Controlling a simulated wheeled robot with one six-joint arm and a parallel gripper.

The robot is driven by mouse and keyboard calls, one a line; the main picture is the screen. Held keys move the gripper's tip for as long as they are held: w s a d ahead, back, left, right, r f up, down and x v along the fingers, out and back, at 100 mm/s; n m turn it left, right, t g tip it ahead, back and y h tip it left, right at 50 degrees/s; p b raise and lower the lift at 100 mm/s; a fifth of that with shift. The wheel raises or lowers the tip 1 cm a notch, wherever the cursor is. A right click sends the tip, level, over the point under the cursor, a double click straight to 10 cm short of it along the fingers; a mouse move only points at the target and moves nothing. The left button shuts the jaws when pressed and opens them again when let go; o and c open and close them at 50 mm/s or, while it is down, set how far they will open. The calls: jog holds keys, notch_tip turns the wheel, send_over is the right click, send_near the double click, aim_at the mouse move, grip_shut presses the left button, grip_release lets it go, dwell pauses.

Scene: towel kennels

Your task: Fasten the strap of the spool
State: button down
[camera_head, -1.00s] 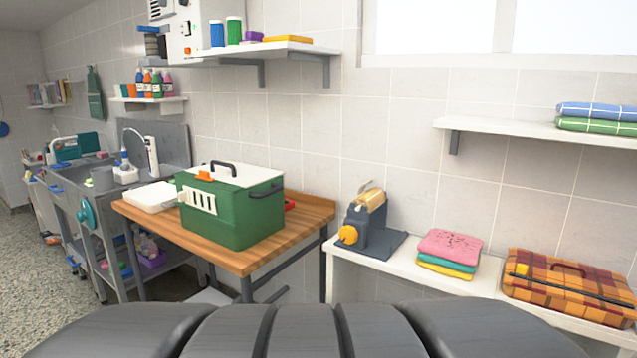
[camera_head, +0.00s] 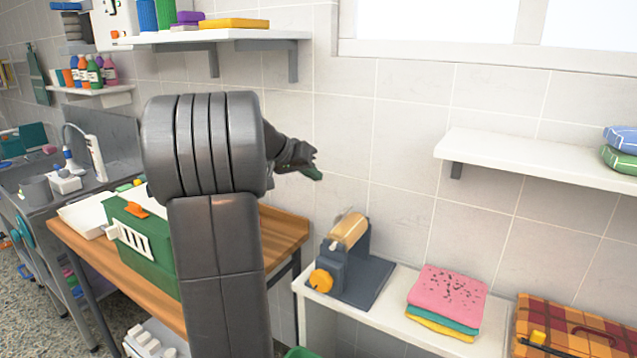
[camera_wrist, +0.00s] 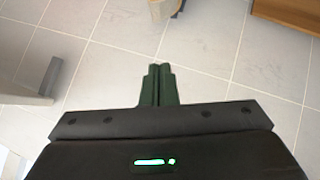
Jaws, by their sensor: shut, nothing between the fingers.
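The spool (camera_head: 349,229) is a tan roll on a dark grey stand with a yellow-orange knob (camera_head: 320,280), on the white counter. A thin pale strap end seems to stick up at the roll's top; it is too small to tell how it lies. My gripper (camera_head: 316,175) is up in front of the tiled wall, above and to the left of the spool in the head view, apart from it. In the wrist view its green fingers (camera_wrist: 158,71) are together with nothing between them. A tan piece, likely the spool (camera_wrist: 162,9), is cut off at the top edge there.
Folded pink, teal and yellow towels (camera_head: 447,297) and a plaid case (camera_head: 575,328) lie right of the spool. A white wall shelf (camera_head: 535,160) is above. A green box (camera_head: 150,250) on the wooden table (camera_head: 285,232) is partly hidden by my arm.

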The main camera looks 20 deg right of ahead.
jog(key=x, duration=0.3)
jog(key=s+f+p+x, duration=0.1)
jog(key=x, duration=0.3)
jog(key=p+x, duration=0.1)
jog(key=x, duration=0.3)
jog(key=shift+s+a+f, duration=0.2)
jog(key=shift+s+f, duration=0.1)
jog(key=shift+s+d+f, duration=0.15)
jog(key=shift+f, duration=0.4)
